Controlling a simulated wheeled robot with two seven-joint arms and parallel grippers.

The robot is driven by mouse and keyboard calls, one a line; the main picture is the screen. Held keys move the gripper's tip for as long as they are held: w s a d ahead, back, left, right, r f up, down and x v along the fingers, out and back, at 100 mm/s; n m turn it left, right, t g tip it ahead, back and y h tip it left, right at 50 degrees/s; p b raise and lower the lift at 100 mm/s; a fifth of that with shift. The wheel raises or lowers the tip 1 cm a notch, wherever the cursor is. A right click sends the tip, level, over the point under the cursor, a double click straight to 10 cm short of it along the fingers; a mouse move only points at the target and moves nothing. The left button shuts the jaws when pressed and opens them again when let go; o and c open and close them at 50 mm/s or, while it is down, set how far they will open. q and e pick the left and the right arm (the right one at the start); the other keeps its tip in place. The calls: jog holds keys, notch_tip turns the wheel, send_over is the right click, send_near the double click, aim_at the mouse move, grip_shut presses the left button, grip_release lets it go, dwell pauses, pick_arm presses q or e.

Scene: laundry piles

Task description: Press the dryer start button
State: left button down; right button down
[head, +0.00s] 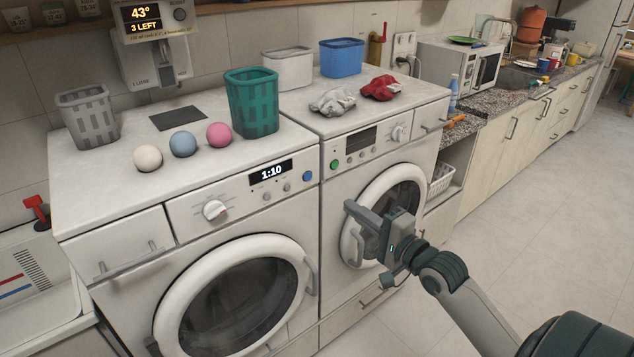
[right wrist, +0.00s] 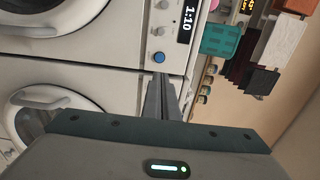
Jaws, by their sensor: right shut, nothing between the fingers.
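Two white front-loading machines stand side by side. The left machine (head: 130,240) has a display reading 1:10 and a round blue button (head: 307,176) at the right end of its panel. The right machine (head: 345,285) has a small round green button (head: 335,164) and a dark display. My right gripper (head: 350,206) is shut and empty, in front of the right machine's door and lower in the picture than both buttons. In the right wrist view its fingertips (right wrist: 160,77) point toward the blue button (right wrist: 159,57), with a visible gap. My left gripper is out of view.
On top stand a grey basket (head: 88,118), a teal basket (head: 252,103), three balls, a white bin (head: 288,69), a blue bin (head: 341,58) and grey and red cloths (head: 381,88). Both round doors are shut, with protruding handles (head: 311,275). Floor at right is open.

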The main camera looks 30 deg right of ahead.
jog(key=p, duration=0.4)
send_near(309, 177)
jog(key=w, duration=0.5)
jog(key=shift+a+r, duration=0.15)
jog(key=shift+r, duration=0.05)
jog(key=shift+w+a+f, duration=0.1)
jog(key=shift+w+f, duration=0.05)
jog(key=shift+w, duration=0.55)
